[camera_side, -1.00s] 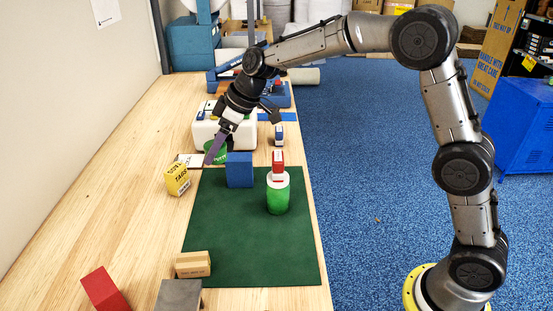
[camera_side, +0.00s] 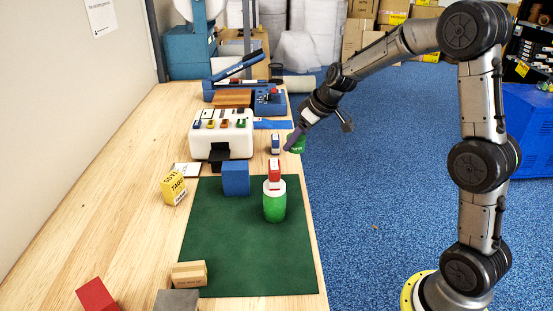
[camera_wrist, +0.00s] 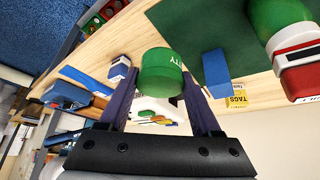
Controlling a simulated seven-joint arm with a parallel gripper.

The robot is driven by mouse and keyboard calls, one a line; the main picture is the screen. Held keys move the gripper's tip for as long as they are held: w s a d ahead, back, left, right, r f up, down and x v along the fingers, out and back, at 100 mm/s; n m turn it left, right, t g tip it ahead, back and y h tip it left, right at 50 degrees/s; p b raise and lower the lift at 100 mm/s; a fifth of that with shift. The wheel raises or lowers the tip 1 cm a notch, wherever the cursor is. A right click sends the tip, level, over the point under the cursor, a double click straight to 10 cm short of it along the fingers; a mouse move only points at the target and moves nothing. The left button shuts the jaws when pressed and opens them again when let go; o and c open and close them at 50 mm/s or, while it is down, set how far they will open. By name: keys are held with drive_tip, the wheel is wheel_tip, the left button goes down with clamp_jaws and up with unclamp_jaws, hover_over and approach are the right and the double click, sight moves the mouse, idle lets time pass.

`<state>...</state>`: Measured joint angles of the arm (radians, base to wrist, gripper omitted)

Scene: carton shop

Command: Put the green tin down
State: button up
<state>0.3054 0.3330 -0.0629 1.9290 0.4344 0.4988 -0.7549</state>
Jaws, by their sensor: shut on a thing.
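My gripper (camera_side: 294,142), with purple fingers, is shut on the green tin (camera_side: 297,145). It holds the tin near the right edge of the wooden table, beside a small blue-and-white box. I cannot tell from the side view how high the tin is. In the wrist view the tin (camera_wrist: 162,72) sits between both fingers, with white letters on its side, partly hidden.
A green cylinder (camera_side: 274,208) with a red-and-white box (camera_side: 274,172) on top stands on the dark green mat (camera_side: 240,245). A blue cube (camera_side: 236,178), yellow box (camera_side: 173,188) and white rack (camera_side: 236,140) are nearby. The mat's middle is clear.

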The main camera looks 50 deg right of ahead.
drive_tip(key=w+f, duration=0.2)
drive_tip(key=w+d+f, duration=0.1)
drive_tip(key=w+f, duration=0.1)
drive_tip(key=w, duration=0.1)
drive_tip(key=w+f, duration=0.3)
drive_tip(key=shift+w+d, duration=0.2)
drive_tip(key=shift+d, duration=0.15)
drive_tip(key=shift+w+f, duration=0.1)
drive_tip(key=shift+f, duration=0.05)
drive_tip(key=shift+w+d+f, duration=0.1)
drive_tip(key=shift+w+f, duration=0.1)
drive_tip(key=shift+f, duration=1.55)
drive_tip(key=shift+f, duration=0.1)
drive_tip(key=o, duration=1.4)
drive_tip(key=shift+o, duration=0.2)
